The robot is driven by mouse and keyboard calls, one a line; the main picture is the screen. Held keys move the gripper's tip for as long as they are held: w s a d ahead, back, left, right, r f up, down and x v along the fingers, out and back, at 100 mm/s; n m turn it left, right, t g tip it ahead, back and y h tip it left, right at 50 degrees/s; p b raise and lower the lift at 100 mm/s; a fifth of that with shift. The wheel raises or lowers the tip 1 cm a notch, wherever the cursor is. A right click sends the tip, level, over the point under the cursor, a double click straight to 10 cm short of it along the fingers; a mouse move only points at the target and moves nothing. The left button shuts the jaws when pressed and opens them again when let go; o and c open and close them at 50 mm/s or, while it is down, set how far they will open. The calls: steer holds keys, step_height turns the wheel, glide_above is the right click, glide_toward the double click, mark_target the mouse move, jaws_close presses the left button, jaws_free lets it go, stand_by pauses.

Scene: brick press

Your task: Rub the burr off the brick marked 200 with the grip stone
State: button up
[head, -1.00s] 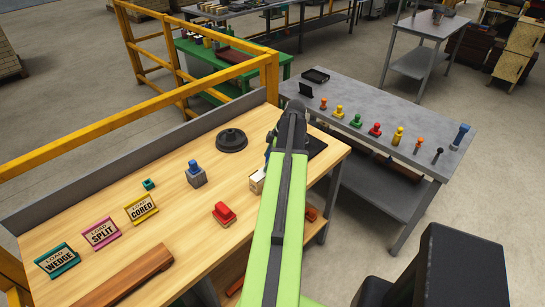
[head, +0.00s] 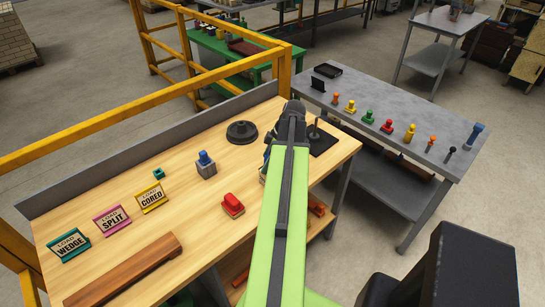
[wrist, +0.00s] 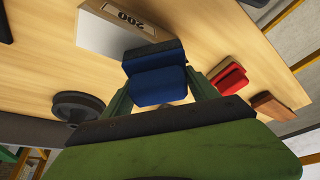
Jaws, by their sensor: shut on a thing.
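The brick marked 200 (wrist: 112,32) is a pale block with a brown "200" label, lying on the wooden bench at the top of the wrist view. In the head view my arm hides nearly all of it. My gripper (wrist: 158,98) is shut on the grip stone (wrist: 155,84), a blue block with a dark face. The dark face overlaps the brick's near edge in the wrist view; I cannot tell whether they touch. No burr can be made out. In the head view the gripper end is hidden behind my arm.
A red block (head: 232,205), a black disc (head: 242,132) and a blue-topped grey block (head: 206,166) stand on the bench. A black mat (head: 322,143) with a post lies beyond my arm. Signs (head: 112,220) and a wooden bar (head: 125,270) are at left. A grey table (head: 400,105) stands right.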

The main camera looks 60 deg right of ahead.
steer(key=shift+w+a+f, duration=0.1)
steer(key=shift+w+a, duration=0.15)
steer(key=shift+a, duration=0.6)
steer(key=shift+w+a, duration=0.2)
steer(key=shift+a, duration=0.6)
steer(key=shift+s+d, duration=0.15)
steer(key=shift+d, duration=0.5)
steer(key=shift+s+d, duration=0.15)
steer(key=shift+d, duration=0.5)
steer(key=shift+s+d, duration=0.5)
steer(key=shift+d, duration=1.1)
steer(key=shift+s+d, duration=0.55)
steer(key=shift+d, duration=1.1)
steer(key=shift+s+d, duration=0.5)
steer(key=shift+d, duration=1.1)
step_height(320, 180, up, 6)
steer(key=p, duration=0.5)
steer(key=shift+p, duration=0.4)
step_height(320, 180, up, 3)
steer(key=p, duration=0.3)
